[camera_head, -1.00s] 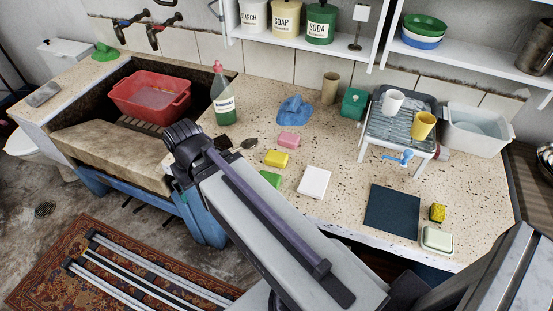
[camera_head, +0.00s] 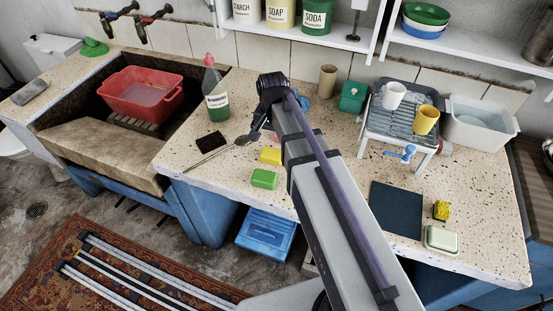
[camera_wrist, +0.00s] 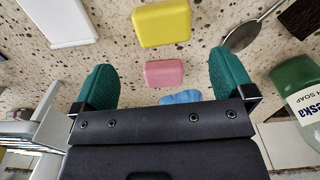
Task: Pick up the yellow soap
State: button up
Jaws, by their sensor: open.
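The yellow soap (camera_head: 271,156) lies flat on the speckled counter, just left of my arm in the head view. In the wrist view the yellow soap (camera_wrist: 161,23) is at the top middle, beyond my fingertips. My gripper (camera_wrist: 160,60) is open, with its two green fingers wide apart and nothing held. A pink soap (camera_wrist: 164,74) shows in the gap between the fingers, on the counter below. A green soap (camera_head: 264,179) lies near the counter's front edge, just in front of the yellow one.
A metal spoon (camera_head: 243,140) and a dark pad (camera_head: 211,141) lie left of the soaps. A green soap bottle (camera_head: 216,95) stands behind them. A white block (camera_wrist: 68,20) and blue cloth (camera_wrist: 181,97) are nearby. A dish rack (camera_head: 400,118) with cups stands right.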

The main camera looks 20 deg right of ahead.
aim_at(272, 153)
notch_tip(272, 153, down, 9)
jog(key=b, duration=0.7)
jog(key=shift+w+a+f+b, duration=0.15)
jog(key=shift+b, duration=0.15)
jog(key=shift+r, duration=0.25)
jog(key=c, duration=0.9)
jog(key=shift+r+p, duration=0.1)
jog(key=shift+p, duration=0.25)
notch_tip(272, 153, up, 10)
jog(key=p, duration=0.9)
jog(key=shift+p, duration=0.4)
